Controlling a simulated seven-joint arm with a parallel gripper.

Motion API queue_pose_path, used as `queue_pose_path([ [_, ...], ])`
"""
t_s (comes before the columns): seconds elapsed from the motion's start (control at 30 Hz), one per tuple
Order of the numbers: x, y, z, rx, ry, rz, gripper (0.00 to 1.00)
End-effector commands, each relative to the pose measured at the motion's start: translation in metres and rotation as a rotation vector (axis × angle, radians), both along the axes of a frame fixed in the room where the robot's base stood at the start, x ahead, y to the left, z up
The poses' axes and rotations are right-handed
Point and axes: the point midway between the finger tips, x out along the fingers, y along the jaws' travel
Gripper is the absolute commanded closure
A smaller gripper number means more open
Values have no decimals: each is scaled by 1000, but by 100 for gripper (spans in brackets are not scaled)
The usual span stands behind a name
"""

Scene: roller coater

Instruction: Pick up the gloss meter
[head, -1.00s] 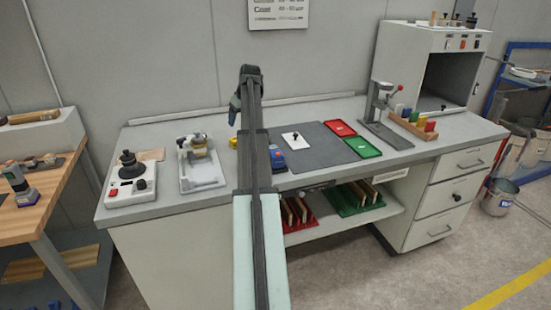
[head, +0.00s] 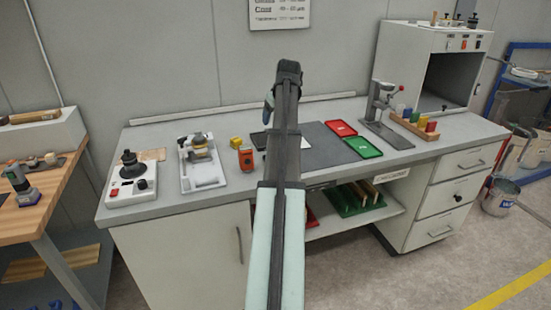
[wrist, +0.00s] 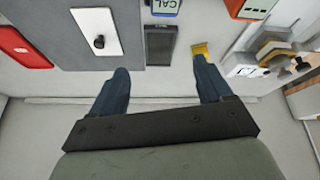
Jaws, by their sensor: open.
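Several small instruments lie on the bench, and I cannot tell for certain which is the gloss meter. A blue unit marked CAL (wrist: 164,7) is cut by the top edge of the wrist view; my arm hides it in the head view. An orange-red unit (head: 246,158) stands left of my arm and shows in the wrist view (wrist: 250,8). A dark flat rectangular block (wrist: 160,45) lies by the CAL unit. My gripper (wrist: 161,80) is open and empty, its blue fingers apart from all these things; one finger shows in the head view (head: 269,101).
A yellow block (wrist: 205,50) lies near one fingertip in the wrist view. A white panel with a black knob (wrist: 96,32) lies on the grey mat (head: 325,150). Red (head: 341,128) and green (head: 363,147) trays are right. The wall is behind the bench.

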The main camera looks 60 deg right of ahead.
Motion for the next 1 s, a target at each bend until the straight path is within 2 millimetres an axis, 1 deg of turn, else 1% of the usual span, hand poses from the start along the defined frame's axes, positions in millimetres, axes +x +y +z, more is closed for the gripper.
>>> queue_pose_path([
  [0.03, -18, 20, -2, -5, 2, -20, 21],
  [0.1, -33, 36, -3, -3, 5, -50, 21],
  [0.2, -43, 58, -11, 15, 10, -94, 21],
  [0.3, -50, 68, -17, 43, 15, -155, 21],
  [0.47, -49, 65, -18, 71, 6, -215, 21],
  [0.57, -47, 63, -25, 75, 3, -224, 21],
  [0.8, -37, 53, -59, 77, 4, -222, 21],
  [1.0, -30, 45, -84, 75, 3, -221, 21],
])
